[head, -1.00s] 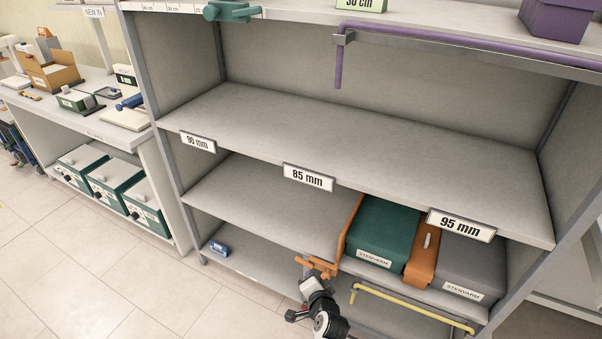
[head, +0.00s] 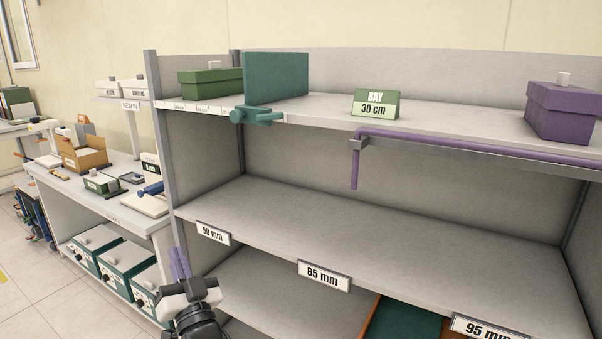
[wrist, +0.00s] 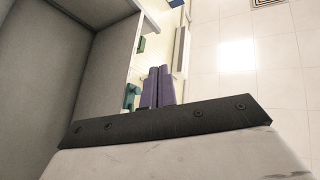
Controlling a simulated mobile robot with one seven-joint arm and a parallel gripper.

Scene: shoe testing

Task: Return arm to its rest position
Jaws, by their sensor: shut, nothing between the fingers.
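My gripper (head: 178,262) shows at the lower left of the head view, in front of the left post of the shelf unit. Its two purple fingers point up and lie together, with nothing between them. They also show shut in the wrist view (wrist: 157,86), beyond the dark plate of my wrist. No held object is visible in either view.
The grey shelf unit (head: 400,225) stands close on the right, with a purple rail (head: 440,144) and a teal clamp (head: 257,116) on its upper shelf edge. A purple box (head: 562,110) sits on top. A white bench (head: 130,215) stands left. Floor is clear at lower left.

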